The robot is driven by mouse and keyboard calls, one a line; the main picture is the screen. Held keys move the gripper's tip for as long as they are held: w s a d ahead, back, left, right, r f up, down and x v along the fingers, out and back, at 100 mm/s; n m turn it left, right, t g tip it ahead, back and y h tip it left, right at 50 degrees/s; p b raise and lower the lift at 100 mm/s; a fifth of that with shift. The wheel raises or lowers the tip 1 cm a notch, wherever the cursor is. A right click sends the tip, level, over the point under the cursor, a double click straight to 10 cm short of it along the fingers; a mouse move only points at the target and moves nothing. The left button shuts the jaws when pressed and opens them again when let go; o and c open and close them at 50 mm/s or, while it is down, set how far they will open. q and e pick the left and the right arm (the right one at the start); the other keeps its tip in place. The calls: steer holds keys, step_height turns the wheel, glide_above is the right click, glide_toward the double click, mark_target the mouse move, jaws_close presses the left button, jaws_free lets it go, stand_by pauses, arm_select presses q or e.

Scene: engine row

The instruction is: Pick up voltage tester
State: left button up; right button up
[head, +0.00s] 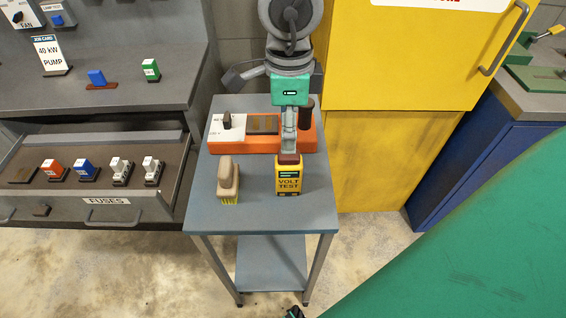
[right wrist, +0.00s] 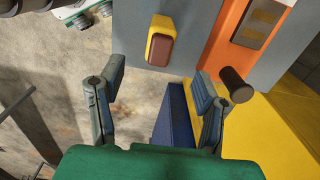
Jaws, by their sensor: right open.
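The voltage tester (head: 289,183) is a yellow block with a dark red-brown top and a "VOLT TEST" label. It stands upright near the front right of the small grey-blue table (head: 259,212). My right gripper (head: 289,150) comes down from the back, and in the head view it overlaps the tester's top edge. In the right wrist view the gripper (right wrist: 158,82) is open with nothing between its fingers. There the tester (right wrist: 160,42) shows beyond the fingertips, apart from them.
An orange unit (head: 244,147) with a black upright handle (head: 305,112) lies behind the tester. A wooden brush (head: 229,180) stands to its left. The open fuse drawer (head: 108,200) is at left and the yellow cabinet (head: 385,155) at back right. The table's front strip is clear.

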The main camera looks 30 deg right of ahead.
mark_target(288, 167)
step_height(288, 167, down, 5)
steer(key=shift+f+b, duration=0.15)
steer(key=shift+b, duration=0.3)
steer(key=shift+w+a+f, duration=0.1)
steer(key=shift+w+f, duration=0.05)
steer(key=shift+f, duration=0.2)
steer(key=f, duration=0.3)
steer(key=f+b, duration=0.1)
steer(key=shift+s+d+f, duration=0.2)
steer(key=shift+d+f, duration=0.15)
steer(key=shift+f, duration=0.05)
steer(key=shift+w+a+f, duration=0.1)
steer(key=shift+w+f, duration=0.05)
steer(key=shift+f, duration=0.15)
steer(key=shift+r, duration=0.1)
jaws_close()
